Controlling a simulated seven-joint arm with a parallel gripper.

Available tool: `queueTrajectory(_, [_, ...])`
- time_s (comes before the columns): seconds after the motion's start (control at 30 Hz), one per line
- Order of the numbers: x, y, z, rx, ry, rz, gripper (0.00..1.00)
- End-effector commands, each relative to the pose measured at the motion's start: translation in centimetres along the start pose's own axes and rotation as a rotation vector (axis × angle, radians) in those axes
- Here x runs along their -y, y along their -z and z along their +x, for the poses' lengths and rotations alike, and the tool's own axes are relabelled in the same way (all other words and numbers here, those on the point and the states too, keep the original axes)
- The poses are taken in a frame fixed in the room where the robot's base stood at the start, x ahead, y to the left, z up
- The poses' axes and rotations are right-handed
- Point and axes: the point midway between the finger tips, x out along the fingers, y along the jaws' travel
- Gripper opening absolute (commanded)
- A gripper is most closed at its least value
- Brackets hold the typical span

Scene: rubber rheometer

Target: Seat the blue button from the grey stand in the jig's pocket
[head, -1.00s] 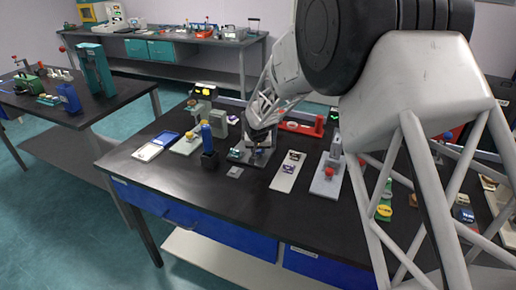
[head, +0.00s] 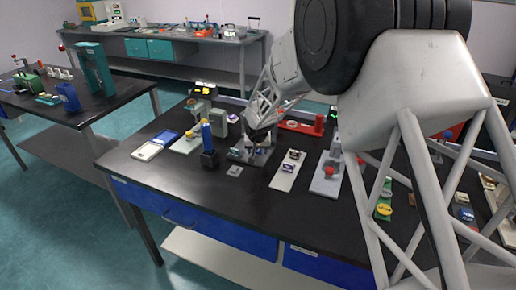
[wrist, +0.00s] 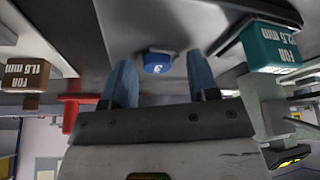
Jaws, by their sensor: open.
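The blue button (wrist: 158,64), marked with a white 3, shows in the wrist view against a grey surface. It lies between the lines of my gripper's two blue fingers, just beyond the tips, and I see no contact. My gripper (wrist: 160,68) is open and empty. In the head view my gripper (head: 250,146) is low over a grey base (head: 262,158) on the dark bench, and the arm partly covers this spot. The button is too small to make out there. I cannot tell the jig's pocket apart in either view.
In the head view, a dark-blue post (head: 208,140) stands left and a pale strip (head: 286,178) lies right.

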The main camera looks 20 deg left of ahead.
Motion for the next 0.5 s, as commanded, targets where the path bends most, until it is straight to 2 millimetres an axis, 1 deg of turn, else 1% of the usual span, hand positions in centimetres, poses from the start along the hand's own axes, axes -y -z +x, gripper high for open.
queueTrajectory(0.07, [0.0, 0.6, -1.0, -0.006, 0.001, 0.002, 0.54])
queueTrajectory(0.27, [-0.1, 0.6, -3.3, -0.008, 0.001, 0.003, 0.54])
queueTrajectory(0.5, [-0.1, 0.7, -7.0, -0.010, 0.001, 0.003, 0.54])
